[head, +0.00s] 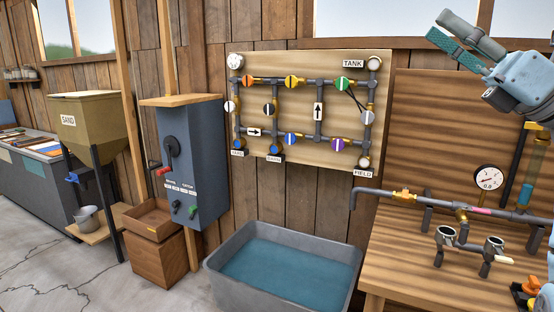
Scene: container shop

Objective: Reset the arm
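My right gripper (441,27) is raised at the upper right, in front of the window and the top of the wooden panel. Its two fingers, one grey and one teal, point up and left with a gap between them. Nothing shows between the fingers, and they look clear of the things around. My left gripper is not in view.
A pipe board (347,112) with coloured valves hangs on the wall. Below it stands a grey water tub (237,283). A wooden bench (395,262) with pipes and a gauge (487,178) is at right. A grey cabinet (203,150) and sand hopper (87,125) stand left.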

